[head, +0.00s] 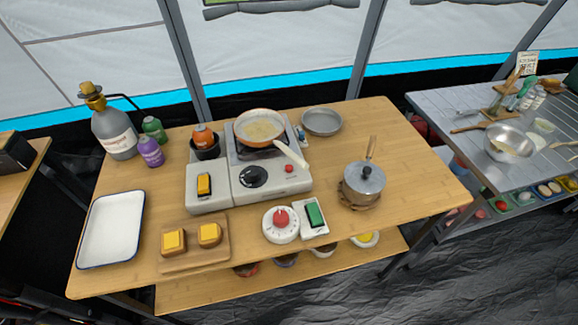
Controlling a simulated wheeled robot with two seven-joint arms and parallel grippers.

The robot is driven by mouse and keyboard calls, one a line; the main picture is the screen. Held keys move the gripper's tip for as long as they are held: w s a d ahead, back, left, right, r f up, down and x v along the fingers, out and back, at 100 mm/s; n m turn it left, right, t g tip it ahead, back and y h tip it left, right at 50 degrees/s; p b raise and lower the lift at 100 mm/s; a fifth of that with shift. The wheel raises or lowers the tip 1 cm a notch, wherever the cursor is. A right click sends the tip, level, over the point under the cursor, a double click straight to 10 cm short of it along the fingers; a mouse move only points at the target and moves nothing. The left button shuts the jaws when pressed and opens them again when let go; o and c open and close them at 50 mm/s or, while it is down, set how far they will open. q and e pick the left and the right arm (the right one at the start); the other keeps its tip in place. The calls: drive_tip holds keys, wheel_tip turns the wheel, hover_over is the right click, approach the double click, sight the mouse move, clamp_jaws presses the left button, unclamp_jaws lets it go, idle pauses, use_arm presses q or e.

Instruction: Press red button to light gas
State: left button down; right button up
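A white gas stove (300,183) stands in the middle of the wooden table. A small red button (290,168) is on its front panel, right of a black knob (253,176). A larger red round knob or button (281,217) sits on a white round dial (281,234) in front of the stove. A frying pan (261,127) with pale contents is on the burner, its light handle reaching to the lower right, above the small red button. No flame shows; the burner is mostly hidden under the pan. Neither of my grippers is in view.
Beside the dial is a green switch (314,215); a yellow switch (204,185) sits left of the stove. A lidded pot (363,184), grey plate (321,122), white tray (110,230), board with yellow-topped blocks (194,259) and gas bottle (114,132) surround it.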

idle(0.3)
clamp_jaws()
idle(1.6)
